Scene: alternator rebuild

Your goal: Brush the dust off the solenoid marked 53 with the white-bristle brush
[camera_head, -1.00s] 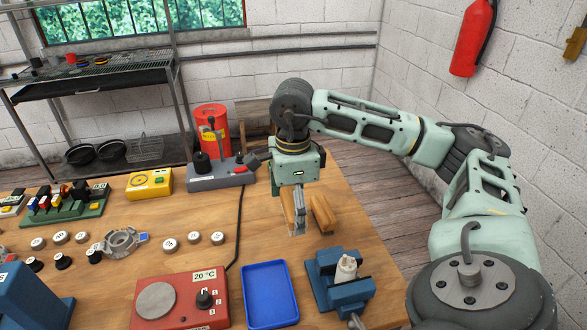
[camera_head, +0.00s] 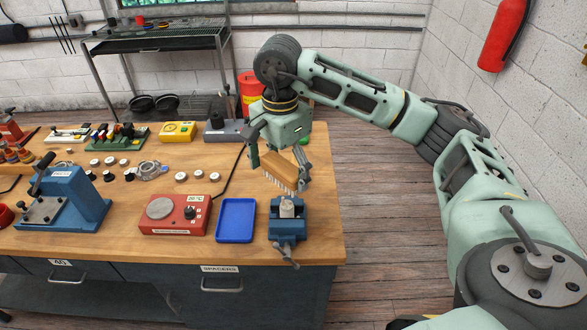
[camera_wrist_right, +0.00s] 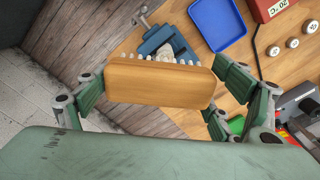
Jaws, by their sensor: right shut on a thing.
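My right gripper (camera_head: 280,161) is shut on a brush with a wooden body (camera_head: 281,171) and white bristles (camera_head: 276,182). The brush is tilted and held in the air behind the blue vise (camera_head: 289,228), bristles facing down toward the vise side. In the right wrist view the brush (camera_wrist_right: 160,83) spans between the gripper's fingers, its bristles toward the vise. A pale, whitish part (camera_head: 287,206) sits upright in the vise jaws; no number on it is readable. It is partly hidden by the brush in the right wrist view (camera_wrist_right: 165,54). My left gripper is not in view.
A blue tray (camera_head: 236,239) lies left of the vise. A red hot plate (camera_head: 174,226) marked 20 °C stands farther left, with a blue press (camera_head: 75,203) beyond. Several round labelled parts lie behind. The table's right edge is close to the vise.

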